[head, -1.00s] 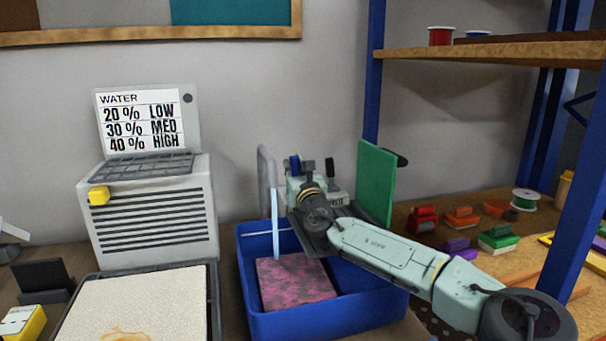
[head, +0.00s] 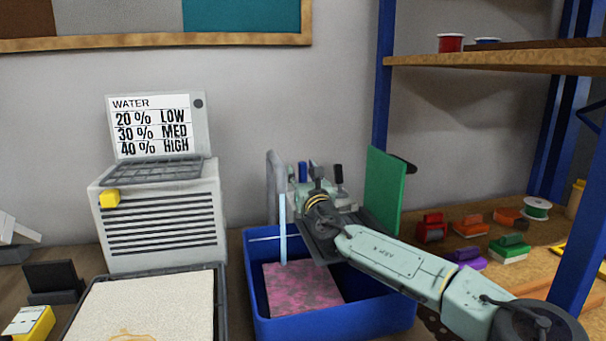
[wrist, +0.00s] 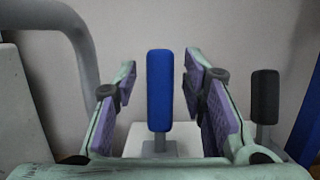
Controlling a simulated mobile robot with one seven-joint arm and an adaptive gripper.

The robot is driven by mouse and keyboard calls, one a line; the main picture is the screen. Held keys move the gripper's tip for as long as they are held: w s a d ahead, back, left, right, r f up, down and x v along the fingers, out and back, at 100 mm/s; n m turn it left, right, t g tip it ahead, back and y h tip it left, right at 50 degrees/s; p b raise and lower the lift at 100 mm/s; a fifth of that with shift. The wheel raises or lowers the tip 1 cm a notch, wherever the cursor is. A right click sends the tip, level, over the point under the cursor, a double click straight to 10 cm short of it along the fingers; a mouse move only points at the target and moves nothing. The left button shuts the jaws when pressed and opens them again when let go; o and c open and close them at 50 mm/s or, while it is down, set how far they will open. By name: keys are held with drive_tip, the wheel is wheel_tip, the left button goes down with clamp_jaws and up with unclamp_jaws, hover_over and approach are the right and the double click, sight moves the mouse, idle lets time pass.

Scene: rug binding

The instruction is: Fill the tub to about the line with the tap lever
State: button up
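The blue tub (head: 330,329) stands on the bench with a pink mottled slab (head: 300,288) inside. A pale line (head: 268,239) crosses its inner back wall; I cannot tell the water level. A grey spout (head: 274,180) rises at the tub's back left, and a pale blue stream (head: 283,225) falls from it. The spout also shows in the wrist view (wrist: 82,50). The blue tap lever (wrist: 159,88) stands upright between the fingers of my gripper (wrist: 160,75), with gaps on both sides. My gripper is open. A black lever (wrist: 264,100) stands right of the fingers.
A green panel (head: 385,190) stands close at the right of the levers. A grey unit with a water chart (head: 155,125) is at the left, behind a cream-topped tray (head: 215,318). Several coloured blocks lie right, under a wooden shelf (head: 480,61).

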drive_tip(key=shift+s, duration=0.1)
drive_tip(key=shift+s+d+f, duration=0.15)
drive_tip(key=shift+s+d, duration=0.05)
drive_tip(key=shift+s, duration=0.1)
drive_tip(key=r+v, duration=0.1)
drive_tip(key=v, duration=0.7)
drive_tip(key=r+v, duration=0.1)
drive_tip(key=v, duration=0.3)
drive_tip(key=shift+s+r, duration=0.3)
drive_tip(key=shift+r, duration=0.05)
drive_tip(key=shift+s+d, duration=0.1)
